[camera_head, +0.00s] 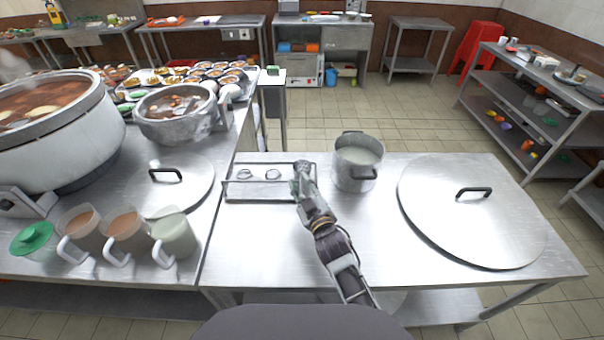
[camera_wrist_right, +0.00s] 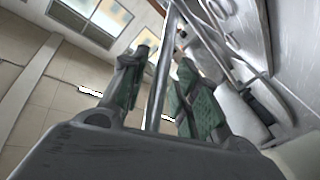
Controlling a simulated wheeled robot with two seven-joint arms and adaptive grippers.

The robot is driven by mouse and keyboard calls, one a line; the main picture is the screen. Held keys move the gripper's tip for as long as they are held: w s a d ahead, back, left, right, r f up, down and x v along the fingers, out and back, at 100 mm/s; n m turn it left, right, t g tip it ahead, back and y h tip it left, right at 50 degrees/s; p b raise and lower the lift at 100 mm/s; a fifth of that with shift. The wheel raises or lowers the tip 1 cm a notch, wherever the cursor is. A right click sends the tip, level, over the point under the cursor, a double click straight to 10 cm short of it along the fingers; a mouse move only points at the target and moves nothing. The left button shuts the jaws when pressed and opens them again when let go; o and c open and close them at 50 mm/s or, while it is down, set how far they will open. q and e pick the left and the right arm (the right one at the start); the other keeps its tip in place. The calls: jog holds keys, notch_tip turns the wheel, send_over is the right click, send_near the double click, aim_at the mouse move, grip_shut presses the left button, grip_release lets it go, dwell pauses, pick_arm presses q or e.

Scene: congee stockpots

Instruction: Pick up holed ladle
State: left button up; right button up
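A shallow metal tray (camera_head: 232,196) lies on the steel table, left of the pot. Two round ladle heads, one at the left (camera_head: 245,175) and one at the right (camera_head: 272,174), show in it. Which one has holes is too small to tell. My right gripper (camera_head: 301,178) is at the tray's right end and hides that part. In the right wrist view its two green-padded fingers (camera_wrist_right: 158,80) stand apart, with a thin metal rod (camera_wrist_right: 161,75) between them and small gaps beside it. The rod looks like a handle, but I cannot tell whose. My left gripper is not in view.
A pot of white liquid (camera_head: 357,165) stands just right of the gripper. A large lid (camera_head: 470,215) lies at the right and a smaller lid (camera_head: 170,190) at the left. Filled jugs (camera_head: 125,235) stand at the left front. Table front centre is clear.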

grip_shut()
jog(key=shift+r, duration=0.1)
dwell(0.3)
jog(key=shift+r, duration=4.95)
